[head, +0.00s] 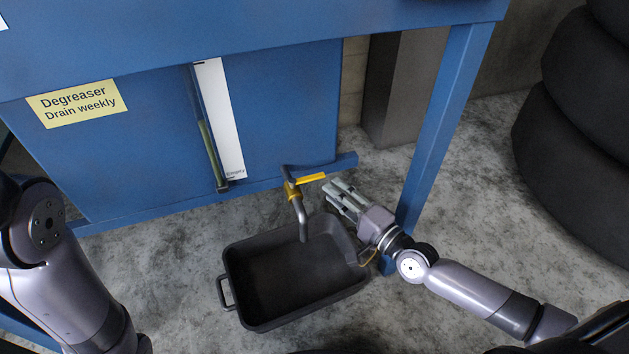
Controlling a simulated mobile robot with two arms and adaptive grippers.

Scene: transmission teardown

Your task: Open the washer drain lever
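The washer is the blue cabinet (270,110) with a yellow "Degreaser Drain weekly" label (77,103). Its drain valve has a yellow lever (311,178) lying roughly sideways, pointing right, above a grey spout (301,218) that bends down over the black pan. My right gripper (333,189) is just right of and slightly below the lever's end. Its fingers point up and left toward it; contact cannot be told. The finger gap is too small to judge. My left arm (60,265) comes in at the left edge, its gripper out of view.
A black drain pan (240,302) with a side handle stands on the concrete floor below the spout. A sight gauge marked "Empty" (219,120) is on the cabinet front. A blue leg (440,125) stands right of the valve. Stacked tyres (570,120) are at far right.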

